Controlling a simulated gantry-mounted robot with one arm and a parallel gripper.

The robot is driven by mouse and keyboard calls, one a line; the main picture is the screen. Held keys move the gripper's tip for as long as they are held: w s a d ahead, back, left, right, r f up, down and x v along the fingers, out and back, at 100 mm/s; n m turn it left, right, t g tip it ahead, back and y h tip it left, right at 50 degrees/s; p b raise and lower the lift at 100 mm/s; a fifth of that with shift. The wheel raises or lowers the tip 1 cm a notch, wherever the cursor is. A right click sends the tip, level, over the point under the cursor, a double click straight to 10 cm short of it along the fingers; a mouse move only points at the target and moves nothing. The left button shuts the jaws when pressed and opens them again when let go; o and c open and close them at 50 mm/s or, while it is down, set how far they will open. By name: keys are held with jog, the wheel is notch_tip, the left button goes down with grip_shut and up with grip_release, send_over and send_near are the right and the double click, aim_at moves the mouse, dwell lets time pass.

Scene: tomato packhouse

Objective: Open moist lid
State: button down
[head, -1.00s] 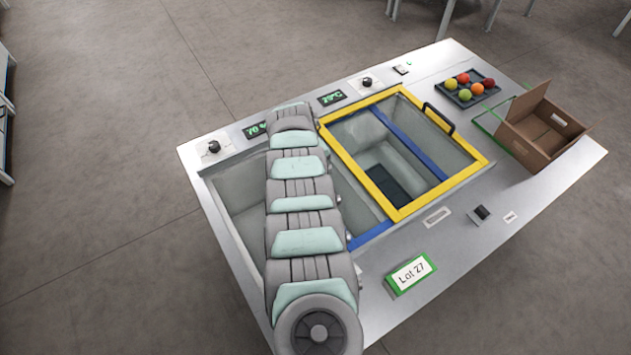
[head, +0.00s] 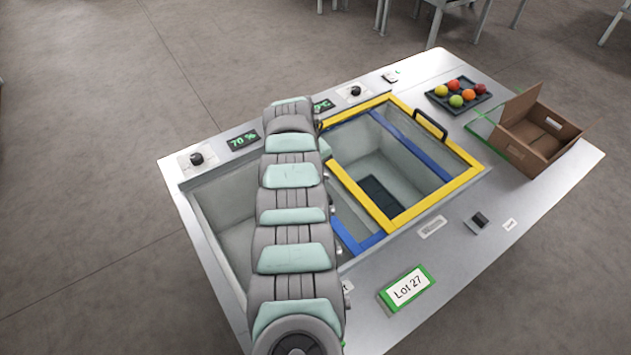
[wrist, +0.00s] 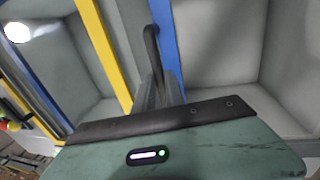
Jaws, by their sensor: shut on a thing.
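The blue-framed sliding lid (head: 412,148) lies partly under the yellow-framed lid (head: 365,198), with clear panels over the bins. My arm hides part of the blue frame in the head view. In the wrist view, a dark upright handle (wrist: 152,45) stands beside the blue bar (wrist: 164,30). My gripper (wrist: 158,88) is shut on this handle. The gripper itself is hidden behind my arm in the head view. The left bin (head: 228,225) is uncovered in the part that shows. A label ending in "st" (head: 347,287) is partly hidden by my arm.
The yellow lid has its own black handle (head: 430,124). A dark tray (head: 478,101) of several tomatoes and an open cardboard box (head: 540,140) stand at right. A "Lot 27" sign (head: 407,290) stands in front. Knobs and displays line the back edge.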

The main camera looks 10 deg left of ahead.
jog(key=c, duration=1.4)
grip_release()
notch_tip(320, 180, up, 11)
jog(key=s+a+p, duration=0.1)
jog(key=p, duration=0.8)
jog(key=shift+s+a+f, duration=0.2)
jog(key=shift+a, duration=0.05)
jog(key=shift+r, duration=0.1)
